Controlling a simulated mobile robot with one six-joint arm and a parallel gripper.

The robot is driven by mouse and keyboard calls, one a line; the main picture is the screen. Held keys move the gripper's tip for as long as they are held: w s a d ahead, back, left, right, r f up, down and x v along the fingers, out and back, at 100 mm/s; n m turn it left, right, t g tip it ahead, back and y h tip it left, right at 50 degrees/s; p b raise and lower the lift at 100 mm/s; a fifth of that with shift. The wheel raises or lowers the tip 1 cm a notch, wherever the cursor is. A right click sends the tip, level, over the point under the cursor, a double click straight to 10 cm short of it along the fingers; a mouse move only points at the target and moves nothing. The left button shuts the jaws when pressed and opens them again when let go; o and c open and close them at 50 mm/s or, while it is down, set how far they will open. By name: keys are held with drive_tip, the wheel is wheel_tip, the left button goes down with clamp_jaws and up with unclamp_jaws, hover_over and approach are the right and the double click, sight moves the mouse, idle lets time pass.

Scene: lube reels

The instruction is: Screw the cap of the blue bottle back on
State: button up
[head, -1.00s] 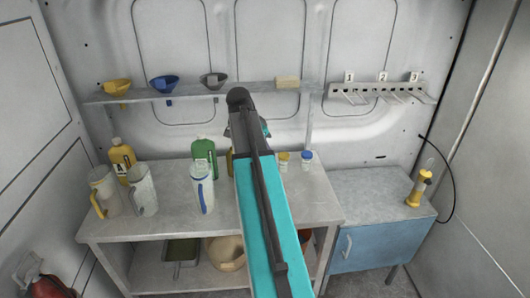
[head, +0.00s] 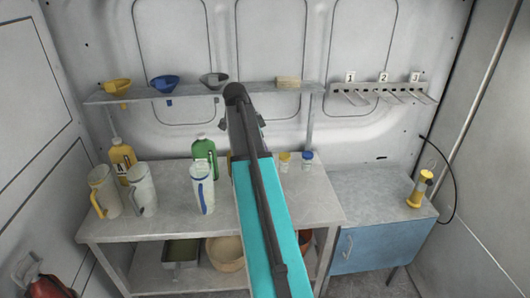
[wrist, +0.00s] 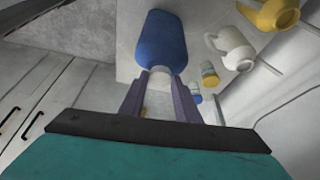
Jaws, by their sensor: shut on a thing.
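The blue bottle (wrist: 160,40) shows in the wrist view, straight beyond my gripper, with its neck end towards the fingers. My gripper (wrist: 159,78) has its two fingertips on either side of a pale piece at that neck end, which looks like the cap (wrist: 160,73). The fingers are shut on it. I cannot tell whether the cap is seated on the thread or just above it. In the head view my arm covers the bottle, the cap and the fingertips.
A green bottle (head: 204,150), a yellow bottle (head: 122,158) and several pale jugs stand left on the bench (head: 240,225). Two small jars, one yellow (head: 285,161) and one blue-lidded (head: 307,160), stand right of my arm. A shelf (head: 145,96) with funnels runs behind.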

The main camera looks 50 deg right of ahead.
drive_tip(key=shift+m+g+y, duration=0.3)
drive_tip(key=shift+m+g, duration=0.1)
drive_tip(key=shift+m, duration=0.8)
drive_tip(key=shift+w+d, duration=0.1)
drive_tip(key=shift+w+m+y+b, duration=0.1)
drive_tip(key=shift+m+y+b, duration=0.25)
drive_tip(key=shift+m, duration=0.35)
drive_tip(key=shift+m+g+y+b, duration=0.3)
drive_tip(key=shift+m+g, duration=0.1)
drive_tip(key=shift+m, duration=0.5)
drive_tip(key=o, duration=1.5)
drive_tip(key=shift+r, duration=0.15)
